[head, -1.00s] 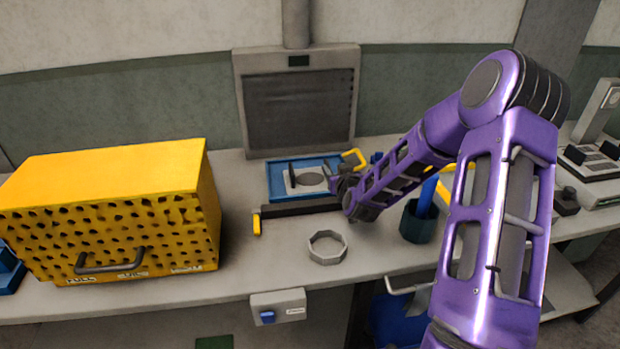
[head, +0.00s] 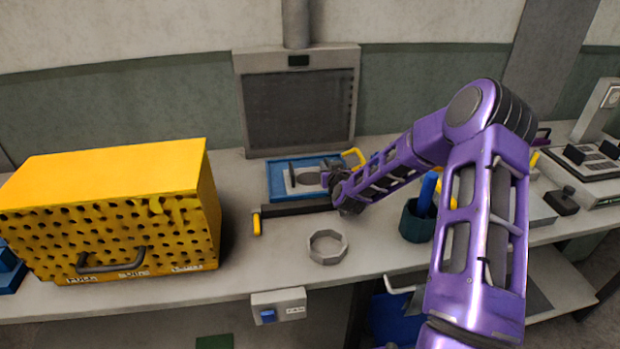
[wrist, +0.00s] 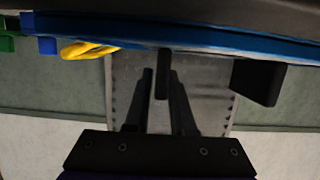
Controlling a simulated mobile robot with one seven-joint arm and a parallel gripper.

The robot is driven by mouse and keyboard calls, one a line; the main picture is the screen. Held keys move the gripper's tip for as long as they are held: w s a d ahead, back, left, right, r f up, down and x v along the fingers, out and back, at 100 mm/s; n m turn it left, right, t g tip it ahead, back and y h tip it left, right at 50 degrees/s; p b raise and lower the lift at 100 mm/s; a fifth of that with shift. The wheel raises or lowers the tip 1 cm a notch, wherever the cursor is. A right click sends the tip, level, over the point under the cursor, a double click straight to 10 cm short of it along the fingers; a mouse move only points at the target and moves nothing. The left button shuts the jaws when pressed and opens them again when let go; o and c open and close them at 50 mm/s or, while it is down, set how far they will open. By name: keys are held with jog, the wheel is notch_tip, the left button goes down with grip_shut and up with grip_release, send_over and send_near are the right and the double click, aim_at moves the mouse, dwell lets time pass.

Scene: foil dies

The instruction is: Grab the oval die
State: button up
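The oval die appears to be the pale plate with a dark oval (head: 309,177) in the blue tray (head: 275,190) at the back of the bench. A dark upright tab (head: 292,173) stands at its left. My gripper (head: 328,176) is at the plate's right side, partly hidden by its own wrist. In the wrist view, the two dark fingers of my gripper (wrist: 162,75) stand apart, with a thin dark upright bar (wrist: 163,72) between them. I see a narrow gap at the left finger; contact at the right is unclear. A black block (wrist: 258,81) shows at right, beside the blue edge.
A yellow perforated box (head: 110,215) fills the left of the bench. A grey octagonal ring (head: 327,258) lies in front of a dark bar (head: 290,209). A vent panel (head: 298,110) rises behind the tray.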

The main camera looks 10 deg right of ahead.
grip_shut()
dwell(1.1)
